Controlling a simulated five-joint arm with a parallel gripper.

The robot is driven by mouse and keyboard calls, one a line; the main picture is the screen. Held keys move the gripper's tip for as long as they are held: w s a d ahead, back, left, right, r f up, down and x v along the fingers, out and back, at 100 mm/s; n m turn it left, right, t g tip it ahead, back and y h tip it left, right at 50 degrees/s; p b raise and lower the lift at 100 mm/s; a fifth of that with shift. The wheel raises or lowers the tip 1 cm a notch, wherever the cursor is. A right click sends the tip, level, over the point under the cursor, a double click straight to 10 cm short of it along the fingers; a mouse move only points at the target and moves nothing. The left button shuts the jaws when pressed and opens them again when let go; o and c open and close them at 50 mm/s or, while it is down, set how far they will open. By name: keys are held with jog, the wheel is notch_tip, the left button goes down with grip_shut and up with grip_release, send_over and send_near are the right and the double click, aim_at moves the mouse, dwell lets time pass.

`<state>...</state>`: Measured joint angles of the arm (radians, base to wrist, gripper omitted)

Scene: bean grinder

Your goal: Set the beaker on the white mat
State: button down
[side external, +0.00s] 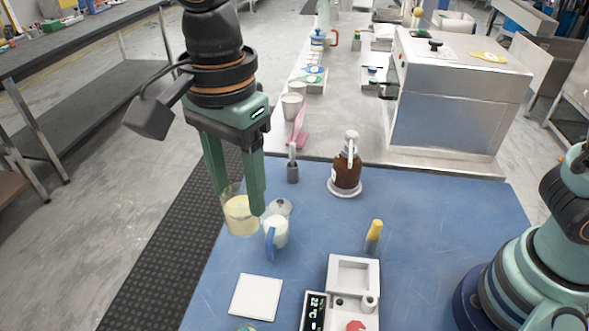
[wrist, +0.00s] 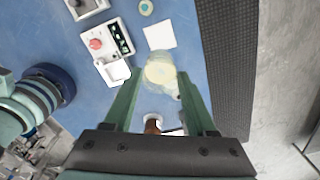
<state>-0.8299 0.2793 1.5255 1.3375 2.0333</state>
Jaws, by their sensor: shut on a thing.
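The beaker (side external: 240,218) is clear glass with pale yellow contents. My gripper (side external: 239,202) is shut on it, with one green finger on each side, and it looks upright. It appears to be held above the blue table near its left edge. In the wrist view the beaker (wrist: 160,73) sits between the fingertips of my gripper (wrist: 160,80). The white mat (side external: 256,297) is a flat square on the table, nearer the front than the beaker in the side view. It is bare, and in the wrist view the mat (wrist: 159,36) lies just beyond the beaker.
A clear vessel with a blue handle (side external: 276,233) stands close to the right of the beaker. A white device with a display (side external: 352,273) is right of the mat. A yellow-topped item (side external: 375,234) and a brown bottle (side external: 346,172) stand farther back.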

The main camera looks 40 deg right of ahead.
notch_tip(320, 180, down, 20)
jog(key=shift+a+r, duration=0.1)
jog(key=shift+r, duration=0.05)
dwell(0.5)
jog(key=shift+c, duration=1.1)
grip_release()
